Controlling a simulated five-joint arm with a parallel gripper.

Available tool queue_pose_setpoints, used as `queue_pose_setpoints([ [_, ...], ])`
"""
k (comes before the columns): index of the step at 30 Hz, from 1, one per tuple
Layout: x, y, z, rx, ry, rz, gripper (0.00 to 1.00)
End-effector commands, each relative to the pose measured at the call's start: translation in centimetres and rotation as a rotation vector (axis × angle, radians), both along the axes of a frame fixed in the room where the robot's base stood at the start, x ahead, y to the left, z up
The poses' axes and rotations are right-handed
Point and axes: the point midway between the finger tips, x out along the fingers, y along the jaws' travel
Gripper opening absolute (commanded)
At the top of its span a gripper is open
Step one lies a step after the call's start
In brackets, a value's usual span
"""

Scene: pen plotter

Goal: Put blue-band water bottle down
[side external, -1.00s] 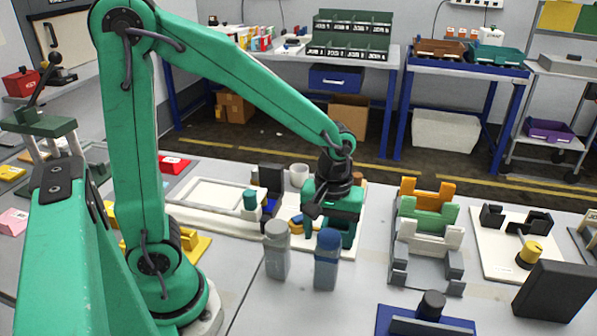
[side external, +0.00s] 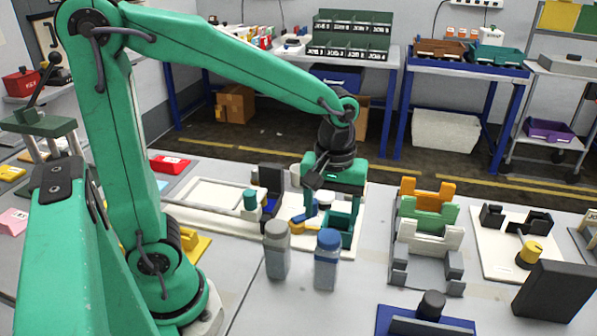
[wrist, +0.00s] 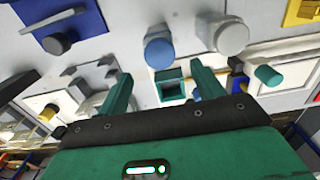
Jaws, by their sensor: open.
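The blue-band water bottle (side external: 326,265), grey with a blue cap, stands upright on the grey table in the side view. Its blue cap also shows in the wrist view (wrist: 159,52). A similar bottle with a grey cap (side external: 277,252) stands upright just to its left, with a small gap between them; it also shows in the wrist view (wrist: 230,37). My gripper (side external: 334,210) is open and empty, above and behind the blue-band bottle in the side view. In the wrist view its fingers (wrist: 162,76) are spread apart, with the bottle's cap beyond their tips.
A teal open box (side external: 340,228) sits behind the blue-band bottle, under my gripper. A rack of orange, green, white and grey holders (side external: 430,222) stands to the right. A dark blue plate with a black knob (side external: 410,322) lies at the front right. Bare table lies around the bottles.

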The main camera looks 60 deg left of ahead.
Motion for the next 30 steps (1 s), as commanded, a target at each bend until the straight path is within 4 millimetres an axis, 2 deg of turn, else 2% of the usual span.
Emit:
queue_pose_setpoints([
  [7,-0.2,0.2,0.3,-0.002,-0.012,-0.017,0.67],
  [13,-1.1,1.0,1.6,-0.006,-0.071,-0.104,0.67],
  [21,-3.7,2.8,4.2,0.015,-0.219,-0.331,0.67],
  [30,-7.0,4.6,6.1,0.105,-0.383,-0.599,0.67],
])
